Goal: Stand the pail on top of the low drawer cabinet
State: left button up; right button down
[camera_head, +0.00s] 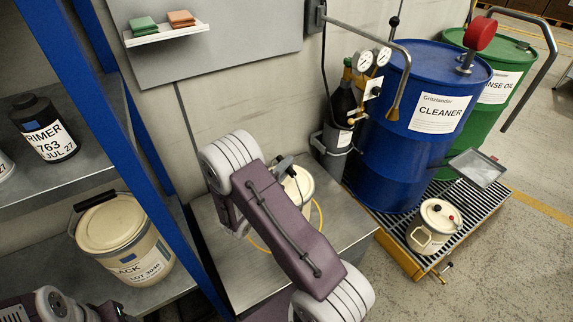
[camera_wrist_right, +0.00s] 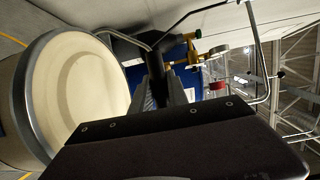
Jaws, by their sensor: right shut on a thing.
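A cream pail (camera_head: 301,188) shows in the head view over the grey top of the low cabinet (camera_head: 235,275), partly hidden behind my right arm. My right gripper (camera_head: 284,166) is at its upper edge, shut on its handle. In the right wrist view the pail (camera_wrist_right: 95,85) fills the left side, with a grey rim and pale round top, and the gripper (camera_wrist_right: 160,92) is beside it. Its base is hidden, so I cannot tell whether it touches the cabinet. My left gripper (camera_head: 112,313) barely shows at the bottom left; its jaws cannot be made out.
A thin yellow curve (camera_head: 258,243) lies on the cabinet top. A blue upright (camera_head: 130,150) and a shelf pail (camera_head: 125,245) stand left. A gas bottle (camera_head: 340,130), blue drum (camera_head: 420,110) and green drum (camera_head: 500,85) stand right, with a small container (camera_head: 434,228) on the grating.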

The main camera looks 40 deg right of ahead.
jog(key=shift+r, duration=0.15)
jog(key=c, duration=1.5)
grip_release()
jog(key=shift+f, duration=0.2)
jog(key=shift+o, duration=1.1)
jog(key=shift+s+r, duration=0.1)
